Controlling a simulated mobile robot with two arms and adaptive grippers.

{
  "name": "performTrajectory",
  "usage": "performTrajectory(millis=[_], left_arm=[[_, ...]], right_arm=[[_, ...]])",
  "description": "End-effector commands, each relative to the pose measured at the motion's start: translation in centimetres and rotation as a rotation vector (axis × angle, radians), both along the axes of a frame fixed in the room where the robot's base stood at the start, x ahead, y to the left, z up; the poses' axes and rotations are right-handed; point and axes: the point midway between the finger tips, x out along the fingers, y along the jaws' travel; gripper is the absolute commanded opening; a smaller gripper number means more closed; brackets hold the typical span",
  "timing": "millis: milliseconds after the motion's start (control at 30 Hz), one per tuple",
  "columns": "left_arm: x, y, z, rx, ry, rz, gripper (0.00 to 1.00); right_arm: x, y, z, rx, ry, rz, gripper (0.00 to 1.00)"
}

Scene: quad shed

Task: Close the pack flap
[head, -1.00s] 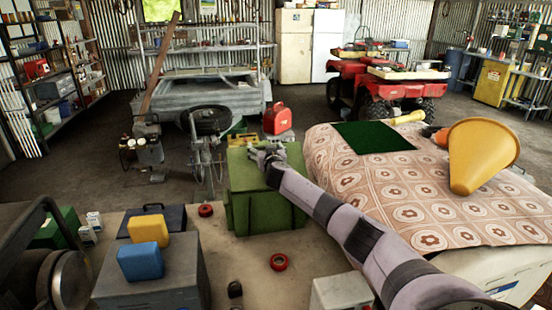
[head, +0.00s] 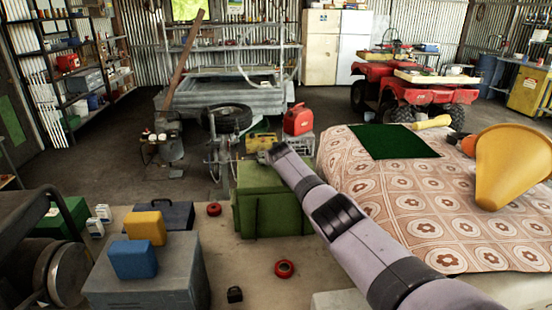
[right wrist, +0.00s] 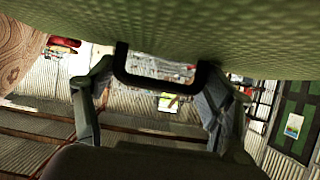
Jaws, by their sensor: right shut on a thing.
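The green pack (head: 270,208) stands on the bench in the middle of the head view, its top (head: 262,176) looking roughly flat. My right gripper (head: 271,151) is at the far edge of that top, and its fingers are mostly hidden behind my wrist. In the right wrist view, a textured green surface (right wrist: 200,25) fills the upper part, with a black U-shaped handle (right wrist: 160,83) hanging from it. My right gripper's fingers (right wrist: 150,95) stand either side of the handle, and the gripper is shut on it. My left gripper is in neither view.
A grey box (head: 150,283) carrying yellow and blue blocks is left of the pack. Red tape rolls (head: 285,269) lie on the bench. A patterned cloth (head: 420,205) with a yellow cone (head: 510,168) is to the right. A red can (head: 298,119) stands behind.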

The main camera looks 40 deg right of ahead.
Motion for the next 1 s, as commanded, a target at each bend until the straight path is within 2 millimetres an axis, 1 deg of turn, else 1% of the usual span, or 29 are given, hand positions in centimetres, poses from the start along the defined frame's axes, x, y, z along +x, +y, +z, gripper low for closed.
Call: performTrajectory(millis=[33, 567, 600, 700, 1000], left_arm=[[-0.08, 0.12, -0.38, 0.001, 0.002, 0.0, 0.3], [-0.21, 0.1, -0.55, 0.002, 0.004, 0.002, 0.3], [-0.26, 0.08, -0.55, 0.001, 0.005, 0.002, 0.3], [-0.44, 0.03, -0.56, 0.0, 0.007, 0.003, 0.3], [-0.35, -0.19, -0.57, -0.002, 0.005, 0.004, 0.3]], right_arm=[[0.33, -0.03, 0.57, -0.006, -0.018, 0.005, 0.25], [0.35, -0.13, 0.67, -0.012, -0.02, 0.005, 0.25], [0.34, -0.15, 0.67, -0.012, -0.02, 0.005, 0.77], [0.29, -0.13, 0.5, -0.01, -0.016, 0.004, 0.83], [0.17, -0.05, 0.02, -0.006, -0.009, 0.003, 0.84]])
